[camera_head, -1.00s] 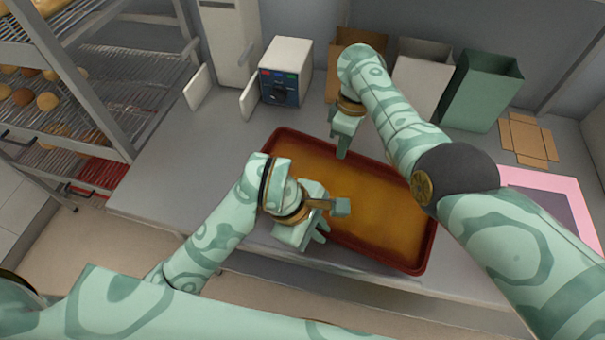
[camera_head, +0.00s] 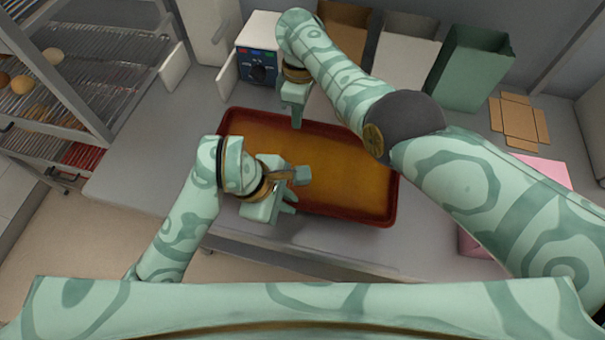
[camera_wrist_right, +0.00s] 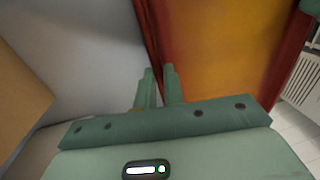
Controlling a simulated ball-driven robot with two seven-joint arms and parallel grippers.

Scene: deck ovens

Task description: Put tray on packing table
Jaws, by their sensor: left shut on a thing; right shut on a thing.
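The tray (camera_head: 345,180) has a dark red rim and an orange-brown inside. It is over the grey table (camera_head: 150,150) in the head view; whether it rests on the top or hangs just above it, I cannot tell. My left gripper (camera_head: 286,192) is shut on the tray's near left rim. My right gripper (camera_head: 296,112) is shut on the far rim. In the right wrist view the right gripper's fingers (camera_wrist_right: 159,78) close at the red rim of the tray (camera_wrist_right: 225,50). My right arm hides the tray's far right part.
Brown, white and green boxes (camera_head: 470,68) stand along the back. A flat cardboard piece (camera_head: 518,121) and a pink sheet (camera_head: 545,171) lie right. A wire rack with bread (camera_head: 22,84) stands left.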

